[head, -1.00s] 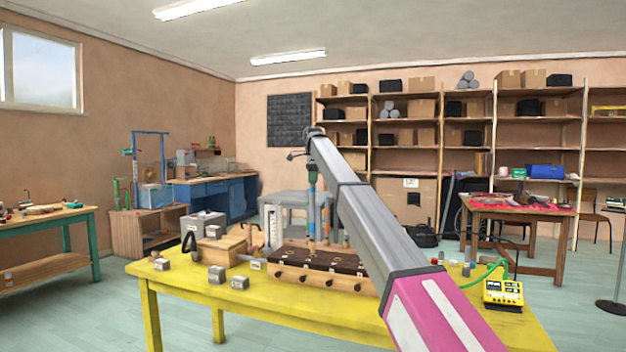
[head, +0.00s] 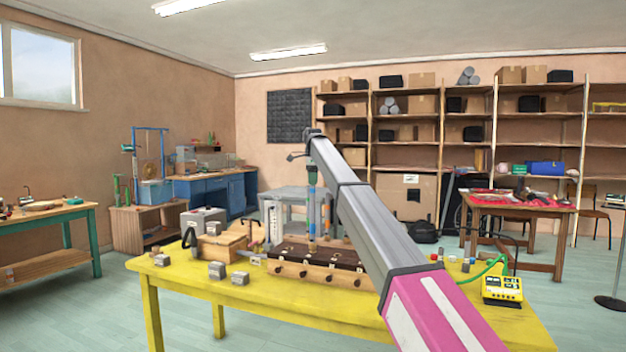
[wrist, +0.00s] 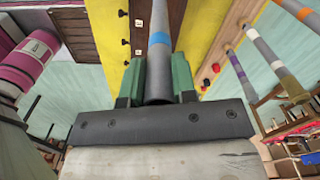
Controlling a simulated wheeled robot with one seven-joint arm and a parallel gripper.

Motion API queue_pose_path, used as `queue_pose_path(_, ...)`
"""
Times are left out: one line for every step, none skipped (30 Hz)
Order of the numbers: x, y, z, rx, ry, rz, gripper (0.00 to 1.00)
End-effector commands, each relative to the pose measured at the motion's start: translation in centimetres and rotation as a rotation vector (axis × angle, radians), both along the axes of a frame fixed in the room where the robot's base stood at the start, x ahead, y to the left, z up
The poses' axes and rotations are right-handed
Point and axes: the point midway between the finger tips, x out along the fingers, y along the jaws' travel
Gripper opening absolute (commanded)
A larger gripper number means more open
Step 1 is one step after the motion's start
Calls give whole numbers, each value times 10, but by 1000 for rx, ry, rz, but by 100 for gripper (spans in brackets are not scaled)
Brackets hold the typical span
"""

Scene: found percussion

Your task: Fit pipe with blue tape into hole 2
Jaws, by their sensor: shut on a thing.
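My gripper (wrist: 157,85) has green fingers shut on the grey pipe with blue tape (wrist: 157,68). Its blue band shows beyond the fingers in the wrist view. In the head view the pipe (head: 312,205) hangs upright below the end of my arm, its lower end over or at the dark-topped wooden block (head: 320,272). I cannot tell whether it is in a hole. The block has a row of round holes along its front. Small labels show in the wrist view, but I cannot read which is hole 2.
The block stands on a yellow table (head: 190,283). Small grey blocks (head: 217,270), a wooden box (head: 222,246) and a yellow device (head: 502,290) with a green cable are also there. Other taped pipes (wrist: 241,77) stand at the right in the wrist view.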

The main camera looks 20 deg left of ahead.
Motion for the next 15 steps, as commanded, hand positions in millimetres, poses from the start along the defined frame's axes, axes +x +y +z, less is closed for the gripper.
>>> queue_pose_path(0, 0, -1, 0, 0, 0, 0)
queue_pose_path(0, 0, -2, 0, 0, 0, 0)
queue_pose_path(0, 0, -3, 0, 0, 0, 0)
queue_pose_path(0, 0, -3, 0, 0, 0, 0)
queue_pose_path(0, 0, -4, 0, 0, 0, 0)
queue_pose_path(0, 0, -5, 0, 0, 0, 0)
queue_pose_path(0, 0, -6, 0, 0, 0, 0)
queue_pose_path(0, 0, -6, 0, 0, 0, 0)
queue_pose_path(0, 0, -7, 0, 0, 0, 0)
queue_pose_path(0, 0, -8, 0, 0, 0, 0)
queue_pose_path(0, 0, -8, 0, 0, 0, 0)
queue_pose_path(0, 0, -9, 0, 0, 0, 0)
queue_pose_path(0, 0, -10, 0, 0, 0, 0)
queue_pose_path(0, 0, -11, 0, 0, 0, 0)
queue_pose_path(0, 0, -11, 0, 0, 0, 0)
